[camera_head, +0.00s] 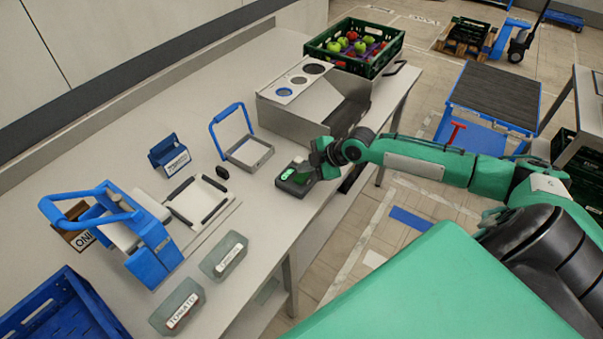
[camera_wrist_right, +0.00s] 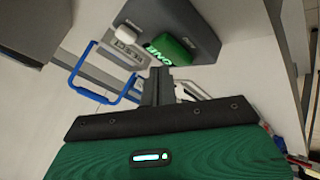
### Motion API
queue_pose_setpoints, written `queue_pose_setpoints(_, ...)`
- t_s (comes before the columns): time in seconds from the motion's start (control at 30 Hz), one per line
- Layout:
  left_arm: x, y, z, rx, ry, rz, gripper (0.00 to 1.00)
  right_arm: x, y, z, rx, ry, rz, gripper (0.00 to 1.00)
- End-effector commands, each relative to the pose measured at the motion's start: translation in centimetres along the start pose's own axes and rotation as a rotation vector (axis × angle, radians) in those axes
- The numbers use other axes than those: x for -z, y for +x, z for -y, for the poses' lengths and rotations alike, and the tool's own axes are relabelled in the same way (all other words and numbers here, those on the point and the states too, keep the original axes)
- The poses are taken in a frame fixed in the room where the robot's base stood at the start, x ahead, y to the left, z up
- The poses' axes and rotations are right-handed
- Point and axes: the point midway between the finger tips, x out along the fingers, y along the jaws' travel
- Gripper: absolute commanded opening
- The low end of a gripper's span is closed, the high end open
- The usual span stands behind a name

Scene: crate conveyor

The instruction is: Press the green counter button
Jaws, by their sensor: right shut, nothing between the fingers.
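The counter box (camera_head: 294,189) is a small dark grey unit on the worktop, partly hidden by my right gripper in the head view. My right gripper (camera_head: 312,171) is at the box's right side in the head view. In the right wrist view its dark fingers (camera_wrist_right: 157,80) are together, empty, with tips close to the green button. I cannot tell whether they touch it. My left gripper is not in view.
A grey housing with round holes (camera_head: 299,82) and a green fruit crate (camera_head: 376,60) stand behind the box. A blue-handled tray (camera_head: 250,154) is to its left. Labelled bins (camera_head: 224,256) stand nearer. The worktop's right edge is close to the box.

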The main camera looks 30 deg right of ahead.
Motion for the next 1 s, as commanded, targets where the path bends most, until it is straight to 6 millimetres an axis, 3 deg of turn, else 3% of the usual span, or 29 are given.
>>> queue_pose_setpoints(0.37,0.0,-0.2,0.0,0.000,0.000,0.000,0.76,0.2,-0.2,-0.2,-0.001,0.000,0.000,0.00)
queue_pose_setpoints(0.83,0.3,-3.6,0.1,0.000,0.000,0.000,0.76,2.4,-3.3,-2.4,-0.001,0.000,0.000,0.00)
queue_pose_setpoints(1.0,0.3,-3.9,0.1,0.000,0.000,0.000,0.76,2.6,-3.6,-2.7,-0.001,0.001,0.000,0.00)
